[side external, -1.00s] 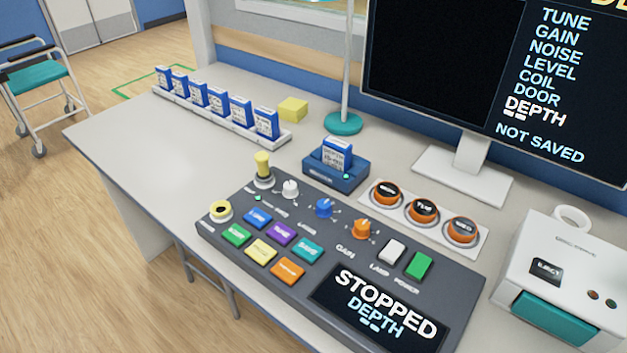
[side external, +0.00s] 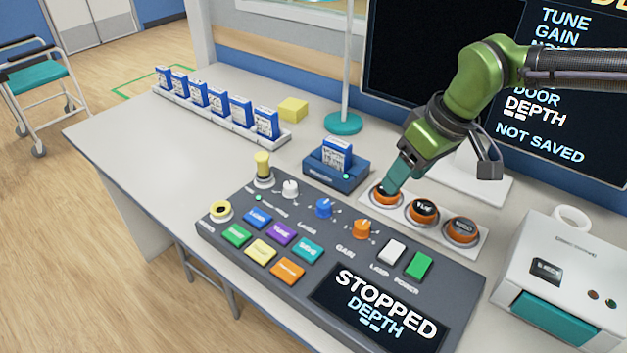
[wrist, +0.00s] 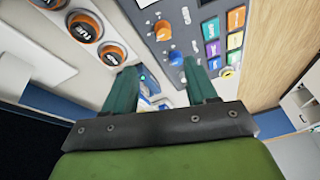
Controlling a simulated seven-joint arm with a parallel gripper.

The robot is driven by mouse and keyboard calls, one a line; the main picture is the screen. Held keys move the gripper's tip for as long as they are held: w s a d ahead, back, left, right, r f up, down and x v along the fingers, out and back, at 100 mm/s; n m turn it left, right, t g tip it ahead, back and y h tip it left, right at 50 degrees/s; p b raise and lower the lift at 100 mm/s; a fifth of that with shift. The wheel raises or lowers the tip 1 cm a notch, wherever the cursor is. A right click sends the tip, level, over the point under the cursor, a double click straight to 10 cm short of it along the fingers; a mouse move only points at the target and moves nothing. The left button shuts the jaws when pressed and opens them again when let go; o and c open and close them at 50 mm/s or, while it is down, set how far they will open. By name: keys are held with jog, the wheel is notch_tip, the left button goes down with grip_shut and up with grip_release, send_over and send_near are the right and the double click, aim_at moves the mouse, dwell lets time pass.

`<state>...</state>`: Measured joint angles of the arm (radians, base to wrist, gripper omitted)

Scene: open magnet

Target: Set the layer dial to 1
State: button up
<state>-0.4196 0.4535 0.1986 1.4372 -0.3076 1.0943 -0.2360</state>
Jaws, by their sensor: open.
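The layer dial (side external: 325,207) is a small blue knob on the dark console, between a white knob (side external: 290,188) and an orange gain dial (side external: 361,229). Its label is hard to read. The blue dial also shows in the wrist view (wrist: 176,57), near the fingertips. My gripper (side external: 391,186) has teal fingers pointing down, to the right of and behind the blue dial, apart from it. In the side view the fingers overlap the leftmost round orange-ringed button. In the wrist view the fingers (wrist: 160,72) are spread with nothing held between them.
Several orange-ringed buttons (side external: 422,210) sit on a white plate behind the console. A blue dock (side external: 337,175) holding a cartridge stands left of my gripper. The console screen (side external: 380,308) reads STOPPED, DEPTH. The large monitor (side external: 430,60) stands behind.

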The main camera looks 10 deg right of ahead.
aim_at(325, 204)
jog(key=w+a+n, duration=0.3)
jog(key=w+a, duration=0.2)
jog(key=a, duration=0.2)
jog(key=shift+t, duration=0.3)
jog(key=x, duration=1.6)
jog(key=shift+w+a, duration=0.15)
jog(key=shift+w, duration=0.1)
jog(key=shift+r, duration=0.1)
jog(key=shift+c, duration=0.2)
jog(key=c, duration=1)
